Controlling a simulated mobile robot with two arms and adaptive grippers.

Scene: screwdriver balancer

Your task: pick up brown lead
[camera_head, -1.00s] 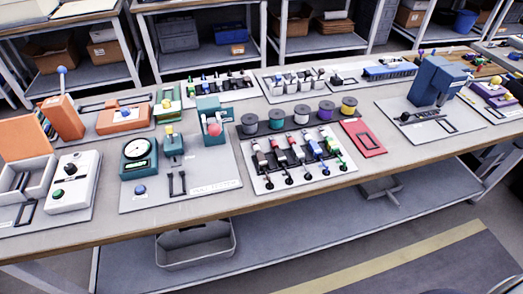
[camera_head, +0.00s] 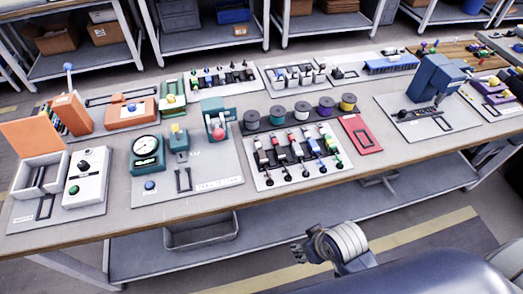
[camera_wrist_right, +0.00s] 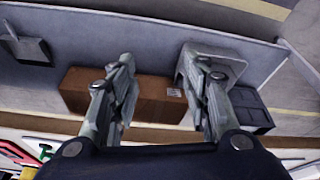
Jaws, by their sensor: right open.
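I cannot pick out a brown lead for certain. A light panel (camera_head: 262,183) at the middle of the bench carries several small leads or tools with coloured bodies (camera_head: 296,148) and black ends, too small to tell a brown one. My right gripper (camera_head: 300,250) is in front of the bench, low and apart from the panel. In the right wrist view the right gripper (camera_wrist_right: 156,58) has its two fingers spread with nothing between them. My left gripper is not in view.
Several spools (camera_head: 326,106) stand behind the panel, and a red plate (camera_head: 361,134) lies to its right. A teal-and-white gauge station (camera_head: 147,152) is to the left, a blue press (camera_head: 434,78) to the right. A grey bin (camera_head: 201,236) sits under the bench.

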